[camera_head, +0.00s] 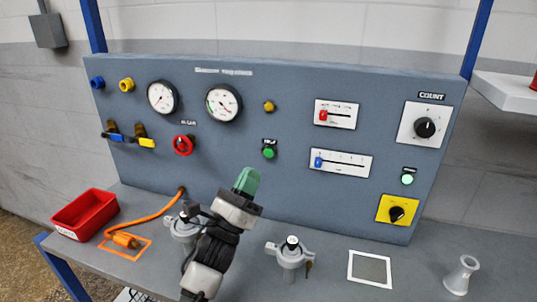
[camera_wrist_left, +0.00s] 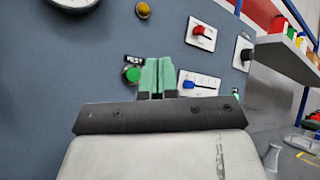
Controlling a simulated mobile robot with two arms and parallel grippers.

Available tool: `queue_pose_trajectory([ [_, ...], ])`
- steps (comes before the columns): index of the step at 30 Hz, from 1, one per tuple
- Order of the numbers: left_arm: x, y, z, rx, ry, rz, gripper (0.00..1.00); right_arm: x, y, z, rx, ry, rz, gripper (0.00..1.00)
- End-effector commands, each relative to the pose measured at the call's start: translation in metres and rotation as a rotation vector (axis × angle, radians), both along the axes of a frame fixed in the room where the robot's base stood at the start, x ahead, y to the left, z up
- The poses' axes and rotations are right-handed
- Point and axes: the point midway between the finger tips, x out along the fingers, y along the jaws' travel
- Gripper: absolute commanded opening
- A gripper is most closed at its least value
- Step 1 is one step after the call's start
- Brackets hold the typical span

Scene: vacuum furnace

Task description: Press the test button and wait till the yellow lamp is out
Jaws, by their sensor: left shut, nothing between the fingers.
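The green test button (camera_head: 269,152) sits under a small dark label in the middle of the blue-grey panel (camera_head: 310,206). The yellow lamp (camera_head: 269,106) is a small amber dome above it; I cannot tell for sure whether it is lit. My left gripper (camera_head: 247,180), with green fingers, is shut and empty, below and left of the button in the head view. In the left wrist view the button (camera_wrist_left: 132,74) shows just left of the shut fingertips (camera_wrist_left: 158,62), and the lamp (camera_wrist_left: 143,10) is higher up. The fingers appear apart from the button. My right gripper is out of view.
Two gauges (camera_head: 223,103), a red knob (camera_head: 183,145), sliders (camera_head: 340,162) and a yellow-plated switch (camera_head: 397,211) are on the panel. A red bin (camera_head: 84,213), an orange cable (camera_head: 150,222) and a grey valve-like fitting (camera_head: 291,256) are on the bench.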

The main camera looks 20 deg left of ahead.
Motion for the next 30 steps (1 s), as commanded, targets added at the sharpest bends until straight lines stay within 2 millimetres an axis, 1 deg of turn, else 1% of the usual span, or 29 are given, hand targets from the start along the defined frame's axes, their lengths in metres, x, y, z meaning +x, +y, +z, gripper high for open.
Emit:
queue_pose_trajectory([
  [1,0.008,0.000,-0.001,0.000,-0.001,0.000,0.00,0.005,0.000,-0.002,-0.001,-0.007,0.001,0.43],
  [4,0.023,-0.001,-0.001,0.000,-0.001,-0.001,0.00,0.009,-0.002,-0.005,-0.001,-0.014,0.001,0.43],
  [8,0.041,-0.001,-0.001,0.000,0.000,0.000,0.00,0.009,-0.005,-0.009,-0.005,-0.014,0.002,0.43],
  [9,0.046,-0.002,-0.003,-0.001,-0.001,0.000,0.00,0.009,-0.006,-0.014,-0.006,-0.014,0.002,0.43],
  [13,0.059,-0.002,-0.003,0.000,0.000,0.000,0.00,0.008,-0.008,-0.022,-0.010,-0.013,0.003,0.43],
  [19,0.068,-0.002,-0.001,0.000,0.000,0.000,0.00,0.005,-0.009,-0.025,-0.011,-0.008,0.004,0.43],
  [30,0.068,-0.002,0.000,-0.001,0.000,-0.001,0.00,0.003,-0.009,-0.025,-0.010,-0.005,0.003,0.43],
])
